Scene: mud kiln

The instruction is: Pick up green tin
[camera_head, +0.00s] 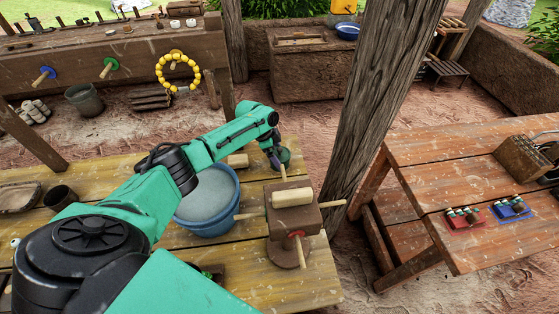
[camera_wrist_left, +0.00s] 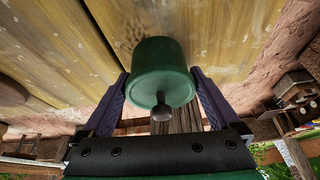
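The green tin (camera_head: 283,155) is at the far edge of the yellow wooden table, partly hidden by my left gripper (camera_head: 276,160) in the head view. In the left wrist view the tin (camera_wrist_left: 163,68) is a dark green cylinder with a knobbed lid turned towards the camera. The two purple fingers of my left gripper (camera_wrist_left: 160,82) lie against its opposite sides with no visible gap. I cannot tell whether the tin's base touches the tabletop. My right gripper is not in view.
A blue bucket (camera_head: 236,205) stands left of a wooden block device with handles (camera_head: 293,222) on the yellow table (camera_head: 325,284). A thick wooden post (camera_head: 378,90) rises right of the tin. A second table (camera_head: 425,185) with red and blue trays stands at right.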

